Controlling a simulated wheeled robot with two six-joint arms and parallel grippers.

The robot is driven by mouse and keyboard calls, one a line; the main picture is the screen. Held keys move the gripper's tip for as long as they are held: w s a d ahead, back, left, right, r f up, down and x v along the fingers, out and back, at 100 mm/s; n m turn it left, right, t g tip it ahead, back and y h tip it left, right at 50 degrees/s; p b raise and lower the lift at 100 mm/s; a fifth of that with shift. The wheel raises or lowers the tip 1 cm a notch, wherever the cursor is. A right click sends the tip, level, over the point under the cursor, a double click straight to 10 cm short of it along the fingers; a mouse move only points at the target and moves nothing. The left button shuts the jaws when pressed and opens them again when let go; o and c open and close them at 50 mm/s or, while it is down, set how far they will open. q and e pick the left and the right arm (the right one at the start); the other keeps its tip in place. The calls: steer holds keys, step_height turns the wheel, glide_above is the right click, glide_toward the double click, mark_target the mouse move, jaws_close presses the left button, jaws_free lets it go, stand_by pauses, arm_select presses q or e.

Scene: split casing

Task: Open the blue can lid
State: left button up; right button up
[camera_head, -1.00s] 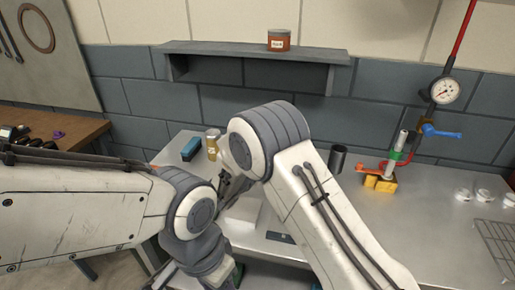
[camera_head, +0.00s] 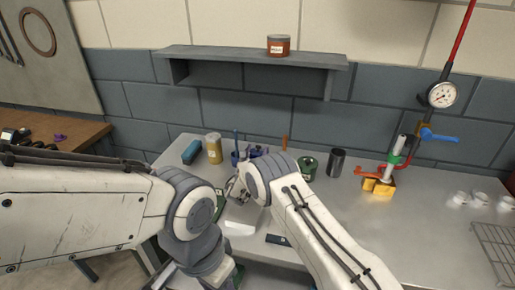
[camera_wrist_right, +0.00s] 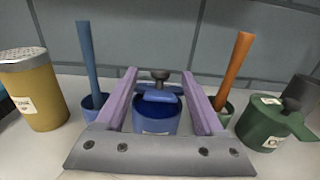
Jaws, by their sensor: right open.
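The blue can (camera_wrist_right: 156,122) stands on the bench straight ahead of my right gripper (camera_wrist_right: 159,75) in the right wrist view. A blue lid (camera_wrist_right: 158,96) with a flat tab and a dark knob (camera_wrist_right: 160,76) shows at its top; whether it sits fully down is unclear. The purple fingers are open, apart, one on each side of the lid and knob in the picture. I see no contact.
A yellow can (camera_wrist_right: 38,97) is left. A blue stick (camera_wrist_right: 88,55) and an orange stick (camera_wrist_right: 236,65) stand in pots either side. A green lidded can (camera_wrist_right: 268,122) is right. A shelf (camera_head: 255,54) hangs above.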

steer(key=shift+w+d, duration=0.15)
steer(key=shift+w, duration=0.35)
jaws_close()
stand_by(1.2)
